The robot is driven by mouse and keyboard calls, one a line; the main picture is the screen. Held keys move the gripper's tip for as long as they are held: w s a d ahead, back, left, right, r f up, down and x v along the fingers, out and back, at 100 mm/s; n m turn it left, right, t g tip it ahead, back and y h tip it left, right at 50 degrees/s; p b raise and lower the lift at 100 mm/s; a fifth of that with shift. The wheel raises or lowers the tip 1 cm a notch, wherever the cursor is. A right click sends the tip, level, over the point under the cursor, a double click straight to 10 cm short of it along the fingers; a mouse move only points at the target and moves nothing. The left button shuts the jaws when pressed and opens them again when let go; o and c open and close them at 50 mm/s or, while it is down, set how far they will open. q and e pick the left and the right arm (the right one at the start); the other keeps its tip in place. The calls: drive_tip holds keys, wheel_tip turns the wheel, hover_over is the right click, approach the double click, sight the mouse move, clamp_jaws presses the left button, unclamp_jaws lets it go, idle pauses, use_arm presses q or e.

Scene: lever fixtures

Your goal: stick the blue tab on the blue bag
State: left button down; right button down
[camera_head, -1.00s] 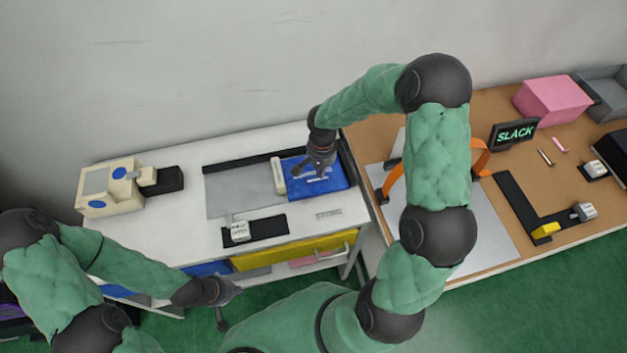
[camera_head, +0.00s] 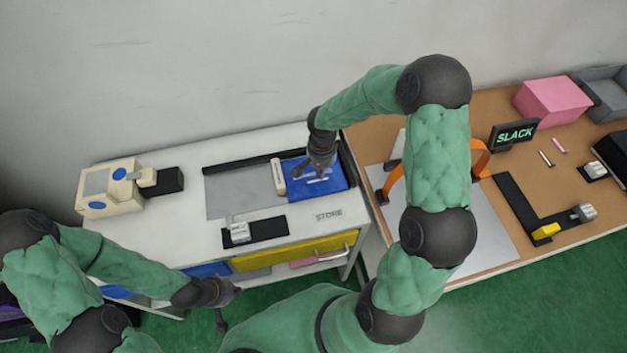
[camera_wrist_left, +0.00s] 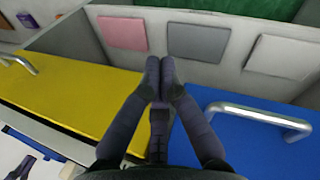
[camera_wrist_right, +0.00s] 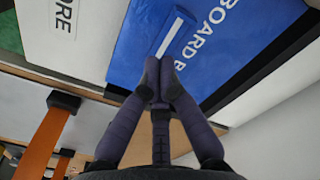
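The blue bag (camera_head: 335,184) lies flat on the right part of the white table, with white lettering on its top. In the right wrist view the blue bag (camera_wrist_right: 220,50) carries the letters "BOARD B". A small blue tab with a white stripe (camera_wrist_right: 172,37) shows against the bag's top, just beyond my right fingertips. I cannot tell whether it touches them. My right gripper (camera_wrist_right: 160,78) points down over the bag, with its fingers together. My left gripper (camera_wrist_left: 159,72) is also shut, with nothing visible in it, in front of the table near the drawers.
A yellow drawer (camera_head: 295,250) and a blue drawer (camera_wrist_left: 255,140) with metal handles are under the white table. A cream device (camera_head: 110,188) stands at the table's left. An orange arch (camera_head: 393,183) and a "SLACK" sign (camera_head: 515,134) stand on the brown table at right.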

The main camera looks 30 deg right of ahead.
drive_tip(key=shift+f+b, duration=0.95)
drive_tip(key=shift+f, duration=0.1)
idle(0.4)
idle(0.5)
drive_tip(key=shift+r+p, duration=2.15)
drive_tip(key=shift+r, duration=1.4)
drive_tip(key=shift+s+f, duration=0.1)
